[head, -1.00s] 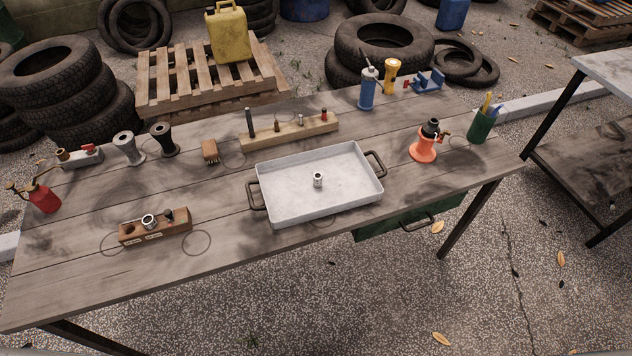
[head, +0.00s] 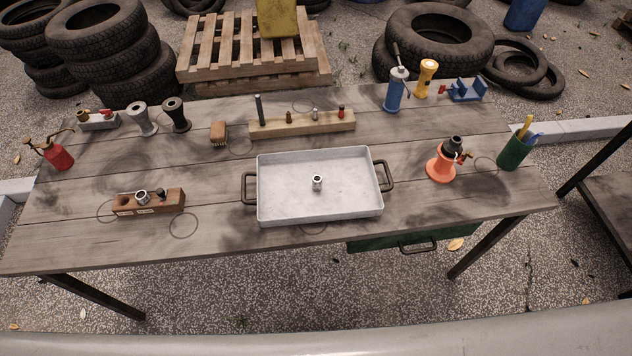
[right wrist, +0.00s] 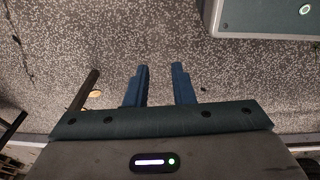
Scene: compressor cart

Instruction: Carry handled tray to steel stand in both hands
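The handled tray (head: 285,207) is a shallow pale grey tray on the wooden workbench. It has a dark handle at its left end (head: 249,189) and another at its right end (head: 386,176). A small metal fitting (head: 317,182) stands in the middle of the tray. My right gripper (right wrist: 160,70) shows in the right wrist view, its two blue fingers apart with only speckled ground between them. Neither gripper shows in the head view, so both are away from the tray. A steel stand cannot be made out for certain; part of another table (head: 612,200) shows at the right edge.
The workbench (head: 215,245) holds a wooden block with fittings (head: 148,202), a peg rail (head: 302,123), an orange jack (head: 441,166) and a green cup (head: 515,150) around the tray. A green drawer (head: 375,243) hangs under the front edge. Tyres and a pallet (head: 250,55) stand behind.

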